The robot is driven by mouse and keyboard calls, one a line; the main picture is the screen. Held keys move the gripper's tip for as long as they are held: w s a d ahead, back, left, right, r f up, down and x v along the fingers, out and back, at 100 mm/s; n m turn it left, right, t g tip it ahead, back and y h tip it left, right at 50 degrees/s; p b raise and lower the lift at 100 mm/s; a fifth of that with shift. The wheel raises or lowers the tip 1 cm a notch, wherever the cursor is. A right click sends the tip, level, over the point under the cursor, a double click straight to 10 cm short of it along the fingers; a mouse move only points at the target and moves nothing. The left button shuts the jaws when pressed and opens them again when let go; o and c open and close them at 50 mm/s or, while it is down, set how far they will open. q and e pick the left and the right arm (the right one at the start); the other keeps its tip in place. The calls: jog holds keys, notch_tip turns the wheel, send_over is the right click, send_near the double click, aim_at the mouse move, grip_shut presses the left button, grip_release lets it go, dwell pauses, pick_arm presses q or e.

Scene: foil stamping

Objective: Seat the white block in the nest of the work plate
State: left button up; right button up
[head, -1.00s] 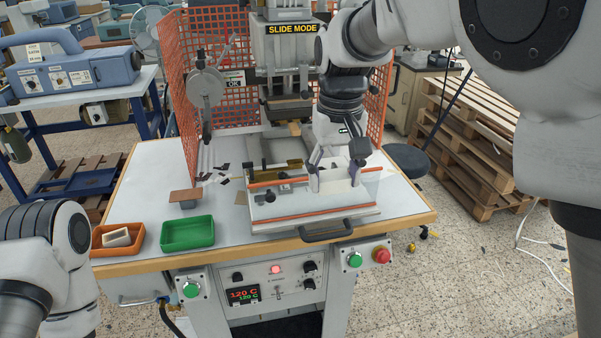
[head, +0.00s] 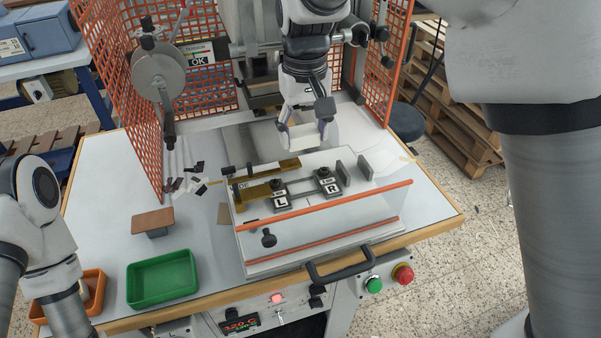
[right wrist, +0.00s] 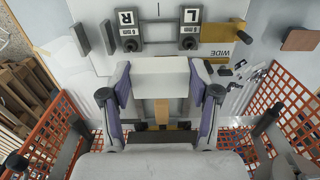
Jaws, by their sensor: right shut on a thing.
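My right gripper (head: 304,127) is shut on the white block (head: 306,138), holding it above the back edge of the work plate (head: 316,164). In the right wrist view the block (right wrist: 160,72) lies crosswise between the purple-padded fingers. The work plate carries stops marked L (head: 281,200) and R (head: 331,187) on a dark bar, two grey upright posts (head: 342,173) on the right and a brass piece (head: 255,190) on the left. The block is apart from the stops. I cannot make out the nest's exact outline. My left arm is at the left edge; its gripper is out of view.
Orange mesh guards (head: 117,75) flank the press. A green tray (head: 162,279), an orange tray (head: 93,290) partly behind my left arm, and a brown-topped stand (head: 153,221) are at the left. A black handle (head: 338,270) juts out in front.

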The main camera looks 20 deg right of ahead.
notch_tip(320, 180, down, 5)
jog(key=p, duration=0.1)
send_over(304, 192)
jog(key=f, duration=0.5)
jog(key=shift+w, duration=0.3)
jog(key=shift+s+f+p, duration=0.15)
jog(key=shift+s+f, duration=0.1)
jog(key=shift+f, duration=0.4)
jog(key=shift+s+f+p, duration=0.15)
jog(key=shift+s+f, duration=0.05)
jog(key=shift+f, duration=0.4)
jog(key=shift+w, duration=0.1)
jog(key=o, duration=1.2)
jog(key=shift+w+f, duration=0.15)
